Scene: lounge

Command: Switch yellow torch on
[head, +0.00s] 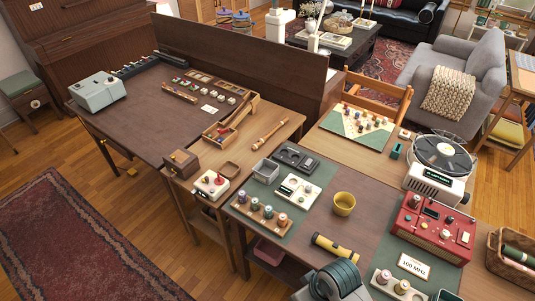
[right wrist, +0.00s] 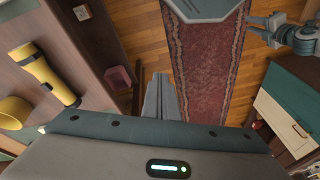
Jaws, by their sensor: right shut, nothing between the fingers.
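The yellow torch (head: 335,247) lies on the dark table near its front edge in the head view. In the right wrist view the torch (right wrist: 55,80) is at the upper left, its wider head toward the top, with a small dark spot on its body. I cannot tell whether it is lit. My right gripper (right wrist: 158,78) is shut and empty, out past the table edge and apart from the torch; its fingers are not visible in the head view. My left gripper (right wrist: 258,26) appears at the upper right of the wrist view, far from the torch, its fingers apart.
A yellow bowl (head: 344,204) stands behind the torch. A red radio (head: 432,229), a 100 MHz card (head: 413,266) and a green mat with knobs (head: 268,215) are around it. My arm partly covers the table's front. The rug (head: 70,240) and floor at left are clear.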

